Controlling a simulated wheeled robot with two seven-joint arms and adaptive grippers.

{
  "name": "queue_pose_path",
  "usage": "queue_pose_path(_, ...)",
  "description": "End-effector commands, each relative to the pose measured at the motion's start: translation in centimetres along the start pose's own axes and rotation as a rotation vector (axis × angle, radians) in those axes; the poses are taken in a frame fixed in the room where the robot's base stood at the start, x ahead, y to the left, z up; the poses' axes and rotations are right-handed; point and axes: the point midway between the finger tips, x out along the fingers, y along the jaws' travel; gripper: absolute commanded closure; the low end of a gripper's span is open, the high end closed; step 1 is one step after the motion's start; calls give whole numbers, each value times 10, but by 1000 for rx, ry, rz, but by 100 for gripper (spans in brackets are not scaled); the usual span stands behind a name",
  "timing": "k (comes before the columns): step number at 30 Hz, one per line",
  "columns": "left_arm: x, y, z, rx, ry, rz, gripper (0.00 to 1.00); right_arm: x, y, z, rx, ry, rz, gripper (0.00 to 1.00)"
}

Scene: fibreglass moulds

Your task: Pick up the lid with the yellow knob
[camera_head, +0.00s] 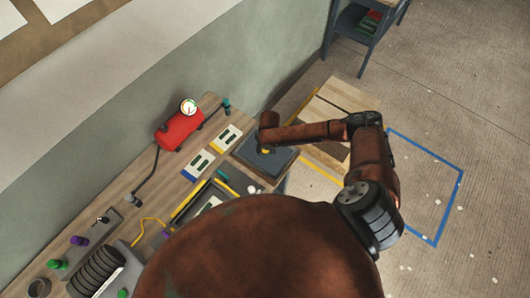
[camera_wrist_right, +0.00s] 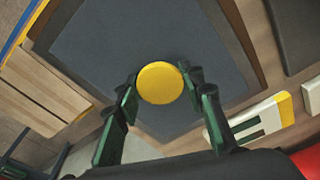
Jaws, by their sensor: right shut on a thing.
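The lid (camera_head: 281,165) is a flat dark grey square plate with a round yellow knob (camera_head: 265,151) on top, at the right part of the workbench. In the right wrist view the lid (camera_wrist_right: 105,50) fills much of the upper picture, and its yellow knob (camera_wrist_right: 160,82) sits between the fingertips. My right gripper (camera_wrist_right: 160,78) is shut on the knob from above. In the head view its fingers are mostly hidden by my wrist. I cannot tell whether the lid rests on the surface or is raised. My left gripper is not in view.
A red tank (camera_head: 179,128) with a gauge stands at the wall side of the workbench (camera_head: 128,178). Coloured cards (camera_head: 196,165) and a dark tray (camera_head: 205,195) lie beside the lid. A wooden pallet (camera_head: 325,110) is beyond. Floor on the right is clear.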

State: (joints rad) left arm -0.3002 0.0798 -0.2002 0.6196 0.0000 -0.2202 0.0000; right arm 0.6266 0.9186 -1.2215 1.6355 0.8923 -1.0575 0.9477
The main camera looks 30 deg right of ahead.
Motion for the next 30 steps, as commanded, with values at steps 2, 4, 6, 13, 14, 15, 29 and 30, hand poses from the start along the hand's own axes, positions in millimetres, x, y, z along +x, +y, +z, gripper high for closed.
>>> queue_pose_path(2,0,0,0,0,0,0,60,0,0,0,0,-1,0,89)
queue_pose_path(4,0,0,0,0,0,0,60,0,0,0,0,-1,0,93)
queue_pose_path(6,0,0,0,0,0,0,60,0,0,0,0,-1,0,98)
queue_pose_path(13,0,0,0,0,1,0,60,-1,0,-1,0,1,0,100)
queue_pose_path(14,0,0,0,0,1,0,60,-1,0,-1,0,1,0,100)
queue_pose_path(15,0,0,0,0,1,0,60,-1,0,-1,0,1,0,100)
queue_pose_path(29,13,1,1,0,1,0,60,-57,-6,13,-5,2,-1,100)
queue_pose_path(30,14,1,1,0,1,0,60,-67,-8,19,-4,3,-2,100)
